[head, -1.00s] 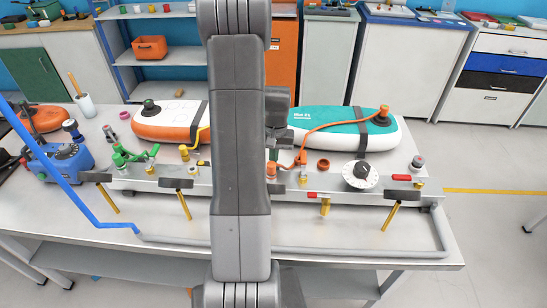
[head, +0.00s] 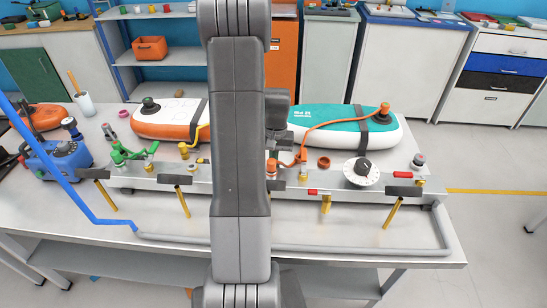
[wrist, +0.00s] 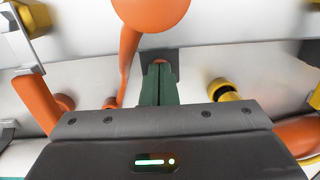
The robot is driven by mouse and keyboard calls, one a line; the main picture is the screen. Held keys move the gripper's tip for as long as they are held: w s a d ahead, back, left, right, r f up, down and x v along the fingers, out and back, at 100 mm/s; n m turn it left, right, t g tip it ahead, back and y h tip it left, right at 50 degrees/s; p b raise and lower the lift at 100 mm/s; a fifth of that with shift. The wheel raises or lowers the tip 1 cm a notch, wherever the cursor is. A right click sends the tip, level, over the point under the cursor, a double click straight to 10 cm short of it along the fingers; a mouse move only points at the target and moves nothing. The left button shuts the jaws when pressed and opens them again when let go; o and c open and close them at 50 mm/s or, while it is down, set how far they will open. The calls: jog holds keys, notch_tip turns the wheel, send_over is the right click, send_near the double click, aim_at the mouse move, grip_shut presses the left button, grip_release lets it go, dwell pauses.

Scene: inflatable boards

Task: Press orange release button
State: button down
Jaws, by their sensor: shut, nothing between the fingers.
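My gripper (wrist: 159,70) shows in the wrist view as two dark green fingers pressed together, with nothing between them. A small orange piece (wrist: 158,61), which looks like the orange release button, shows at the fingertips on a dark square base (wrist: 172,57). The fingers partly cover it, and I cannot tell whether they touch it or whether it is pressed down. In the head view my arm hides the fingertips and most of that spot. An orange valve fitting (head: 301,158) stands just right of my arm on the metal manifold rail (head: 240,183).
An orange ball-shaped part (wrist: 150,12) and a yellow fitting (wrist: 222,90) are close around the fingers. A teal board (head: 335,118) with an orange hose and an orange-white board (head: 165,120) lie behind the rail. A white dial (head: 362,171) stands to the right.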

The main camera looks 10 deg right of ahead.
jog(key=shift+s+a+f, duration=0.1)
jog(key=shift+s+f, duration=0.25)
jog(key=shift+f, duration=0.15)
notch_tip(320, 180, up, 15)
jog(key=w+d+p, duration=0.1)
jog(key=shift+w, duration=0.35)
jog(key=shift+f, duration=0.2)
jog(key=f, duration=0.2)
jog(key=f+p, duration=0.1)
jog(key=f, duration=0.4)
jog(key=shift+s+a, duration=0.15)
jog(key=shift+s, duration=0.15)
jog(key=shift+w+f+b, duration=0.2)
jog(key=shift+w+b, duration=0.05)
jog(key=shift+b, duration=0.45)
notch_tip(320, 180, up, 8)
jog(key=shift+d+r, duration=0.15)
jog(key=shift+d, duration=0.1)
